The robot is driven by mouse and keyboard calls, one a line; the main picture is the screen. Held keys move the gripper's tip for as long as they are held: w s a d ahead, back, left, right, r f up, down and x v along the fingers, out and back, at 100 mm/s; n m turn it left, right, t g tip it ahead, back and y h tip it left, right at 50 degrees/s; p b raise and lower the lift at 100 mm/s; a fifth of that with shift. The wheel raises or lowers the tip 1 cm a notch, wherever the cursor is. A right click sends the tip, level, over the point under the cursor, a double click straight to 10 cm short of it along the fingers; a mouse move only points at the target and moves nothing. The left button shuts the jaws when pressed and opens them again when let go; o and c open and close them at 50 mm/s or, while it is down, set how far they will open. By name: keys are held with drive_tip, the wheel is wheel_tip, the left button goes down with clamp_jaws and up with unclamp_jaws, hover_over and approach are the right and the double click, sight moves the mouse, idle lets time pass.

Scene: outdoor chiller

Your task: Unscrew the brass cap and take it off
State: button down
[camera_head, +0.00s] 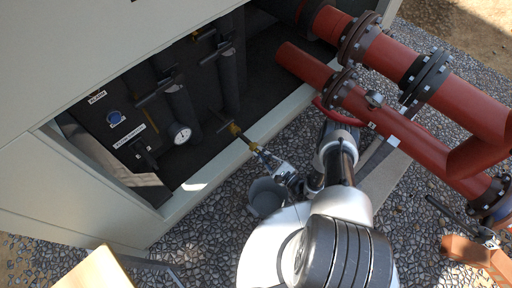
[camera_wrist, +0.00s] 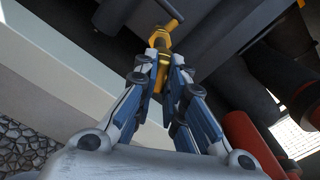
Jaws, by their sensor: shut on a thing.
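The brass cap (camera_wrist: 160,76) is between my fingertips in the wrist view, at the near end of a brass valve fitting (camera_wrist: 161,37). The fitting also shows in the head view (camera_head: 236,130), at the open front of the chiller cabinet. My gripper (camera_wrist: 162,66) is shut on the cap, its fingers on either side; the fingers hide part of it. In the head view my gripper (camera_head: 257,151) reaches up and left to the fitting. I cannot tell whether the cap is still threaded on; it looks in line with the fitting.
Inside the cabinet are dark pipes with handles, a round gauge (camera_head: 180,133) and a panel with a blue button (camera_head: 113,117). A grey bucket (camera_head: 266,196) stands below my gripper. Red flanged pipes (camera_head: 408,139) lie to the right. The pale cabinet sill (camera_head: 215,165) runs close by.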

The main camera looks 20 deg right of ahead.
drive_tip(key=n+p, duration=0.1)
drive_tip(key=n, duration=0.9)
drive_tip(key=shift+n, duration=0.3)
drive_tip(key=c, duration=1.6)
unclamp_jaws()
drive_tip(key=shift+o, duration=0.6)
drive_tip(key=shift+s+d, duration=0.1)
